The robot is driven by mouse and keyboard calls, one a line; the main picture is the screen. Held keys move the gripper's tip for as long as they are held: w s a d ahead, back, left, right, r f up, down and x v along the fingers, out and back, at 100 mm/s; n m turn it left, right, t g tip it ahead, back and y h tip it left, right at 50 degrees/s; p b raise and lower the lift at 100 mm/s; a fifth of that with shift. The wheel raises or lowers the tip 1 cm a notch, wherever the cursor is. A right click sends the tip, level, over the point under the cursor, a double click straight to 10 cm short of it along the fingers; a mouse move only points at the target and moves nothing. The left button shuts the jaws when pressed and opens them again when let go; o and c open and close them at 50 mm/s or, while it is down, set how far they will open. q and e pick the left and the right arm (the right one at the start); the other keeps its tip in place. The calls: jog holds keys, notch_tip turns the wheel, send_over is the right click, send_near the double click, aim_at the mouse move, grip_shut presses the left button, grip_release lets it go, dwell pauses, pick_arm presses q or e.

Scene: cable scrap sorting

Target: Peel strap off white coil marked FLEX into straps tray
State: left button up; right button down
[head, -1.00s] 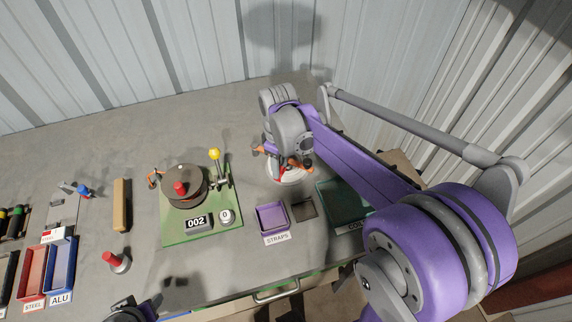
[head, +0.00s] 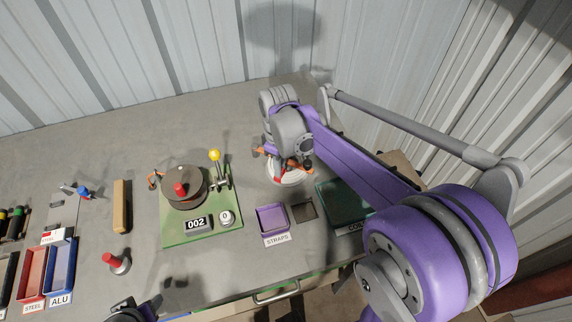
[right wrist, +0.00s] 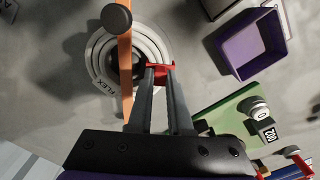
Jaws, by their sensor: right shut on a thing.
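The white coil (head: 291,179) lies on the bench under my right gripper, mostly hidden by it in the head view. In the right wrist view the coil (right wrist: 98,62) shows its rings and the word FLEX. My right gripper (right wrist: 158,72) is shut on a small red strap (right wrist: 160,67) over the coil's edge. I cannot tell whether the strap still touches the coil. The purple straps tray (head: 271,219), labelled STRAPS, looks empty; it also shows in the wrist view (right wrist: 250,42). A dark part of my left gripper (head: 136,310) shows at the bottom edge; its jaws are unclear.
An orange bar (right wrist: 126,75) with a black knob crosses the coil in the wrist view. A green tray (head: 342,203) stands right of the straps tray. A green fixture (head: 200,230) with a yellow-knobbed lever stands left. Red and blue trays are at far left.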

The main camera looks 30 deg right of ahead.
pick_arm(q)
jog(key=shift+r, duration=0.15)
pick_arm(e)
jog(key=shift+r, duration=0.2)
pick_arm(q)
jog(key=shift+w+r+p, duration=0.2)
jog(key=shift+r+p, duration=0.3)
jog(key=shift+r, duration=0.15)
jog(key=shift+w+r+p, duration=0.25)
jog(key=shift+r+p, duration=0.3)
jog(key=shift+r, duration=0.05)
jog(key=shift+w+r+p, duration=0.2)
jog(key=shift+r+p, duration=0.3)
jog(key=shift+r, duration=0.15)
pick_arm(e)
jog(key=shift+r, duration=2.5)
jog(key=shift+f, duration=0.1)
